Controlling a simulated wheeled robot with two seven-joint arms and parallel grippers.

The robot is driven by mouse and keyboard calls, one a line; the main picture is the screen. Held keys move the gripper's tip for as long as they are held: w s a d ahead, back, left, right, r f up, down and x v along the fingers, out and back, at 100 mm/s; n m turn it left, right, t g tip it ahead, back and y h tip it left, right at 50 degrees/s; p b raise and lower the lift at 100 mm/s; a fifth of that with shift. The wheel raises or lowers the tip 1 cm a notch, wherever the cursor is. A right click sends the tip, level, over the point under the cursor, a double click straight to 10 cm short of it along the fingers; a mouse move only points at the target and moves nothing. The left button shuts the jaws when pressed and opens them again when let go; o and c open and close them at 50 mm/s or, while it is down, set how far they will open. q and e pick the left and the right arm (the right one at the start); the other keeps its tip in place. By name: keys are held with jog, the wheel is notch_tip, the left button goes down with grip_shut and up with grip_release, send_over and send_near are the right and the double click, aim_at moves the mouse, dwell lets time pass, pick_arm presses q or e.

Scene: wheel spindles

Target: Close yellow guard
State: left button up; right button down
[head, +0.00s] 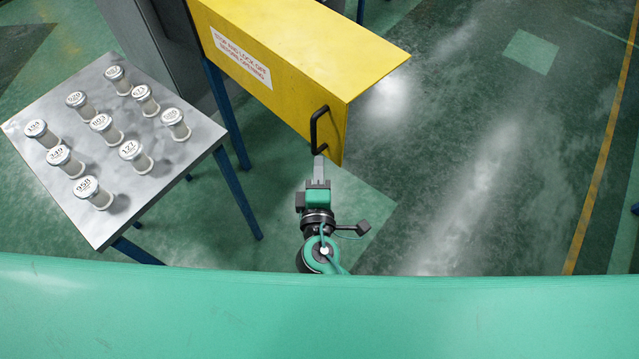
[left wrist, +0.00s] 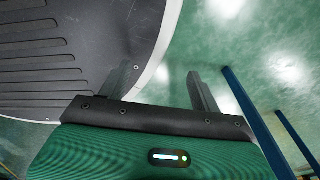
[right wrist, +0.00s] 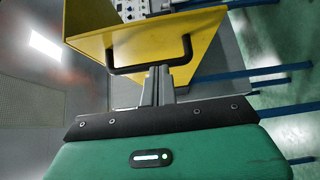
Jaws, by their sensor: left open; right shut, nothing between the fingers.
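The yellow guard (head: 290,60) is a long box-like cover with a warning label, jutting from the grey cabinet toward me in the head view. My left gripper (left wrist: 162,72) is open and empty, and shows only in the left wrist view.
A metal table (head: 190,170) with several numbered white cylinders (head: 101,124) stands left of the guard on blue legs. The grey cabinet (head: 160,40) is behind it. The green floor (head: 460,180) right of the guard is clear. A round black ribbed platform (left wrist: 60,50) lies by my left gripper.

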aim_at(332, 138)
jog(key=w, duration=0.1)
jog(key=w+d+p, duration=0.1)
jog(key=w, duration=0.1)
jog(key=shift+w+d, duration=0.3)
jog(key=shift+d, duration=0.1)
pick_arm(q)
jog(key=shift+s+a+r+p, duration=0.1)
jog(key=shift+s+r+p, duration=0.1)
jog(key=shift+s, duration=0.55)
jog(key=shift+s+a+r+p, duration=0.1)
jog(key=shift+s+r+p, duration=0.05)
jog(key=shift+s, duration=0.55)
pick_arm(e)
jog(key=shift+w+d+f, duration=0.1)
jog(key=shift+w+d, duration=0.35)
